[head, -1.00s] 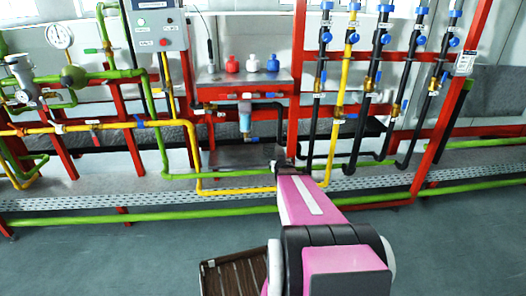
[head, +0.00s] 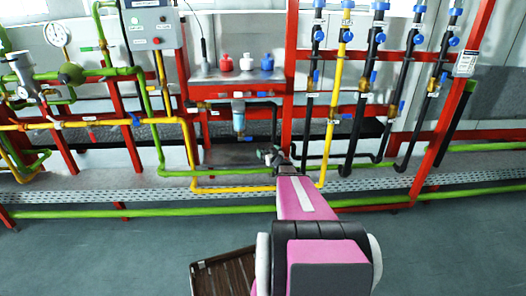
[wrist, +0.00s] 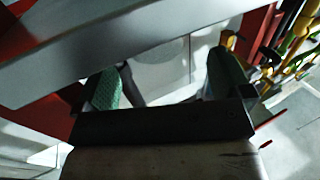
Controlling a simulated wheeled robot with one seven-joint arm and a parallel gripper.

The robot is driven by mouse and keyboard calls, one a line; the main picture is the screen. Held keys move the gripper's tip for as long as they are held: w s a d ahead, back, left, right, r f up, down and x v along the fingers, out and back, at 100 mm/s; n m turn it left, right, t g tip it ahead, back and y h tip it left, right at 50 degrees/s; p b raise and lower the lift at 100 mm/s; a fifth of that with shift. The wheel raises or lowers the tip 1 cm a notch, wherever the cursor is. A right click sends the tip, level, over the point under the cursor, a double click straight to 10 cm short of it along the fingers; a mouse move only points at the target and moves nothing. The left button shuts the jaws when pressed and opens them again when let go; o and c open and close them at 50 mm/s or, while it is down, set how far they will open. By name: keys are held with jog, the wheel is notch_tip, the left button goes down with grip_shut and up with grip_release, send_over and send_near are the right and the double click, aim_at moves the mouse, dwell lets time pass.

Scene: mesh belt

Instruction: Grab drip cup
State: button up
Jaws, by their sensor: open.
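A small cup-like vessel with a translucent blue body (head: 239,118) hangs under the middle shelf in the head view. It may be the drip cup, but I cannot be sure. My gripper (head: 268,157) is at the far end of my pink arm, low and to the right of this vessel, apart from it in the picture. In the wrist view my gripper (wrist: 163,85) shows two green-padded fingers spread wide. A pale, blurred surface shows between them; I cannot tell what it is. Nothing is seen held.
The metal shelf (head: 240,77) holds a red, a white and a blue small container. A grey edge (wrist: 140,45) crosses close above the fingers in the wrist view. Red posts, yellow and black pipes stand at the right. A brown slatted crate (head: 222,276) is on the floor.

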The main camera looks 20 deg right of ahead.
aim_at(266, 149)
jog(key=w, duration=0.5)
jog(key=shift+w+f, duration=0.4)
jog(key=shift+a, duration=0.1)
jog(key=c, duration=1)
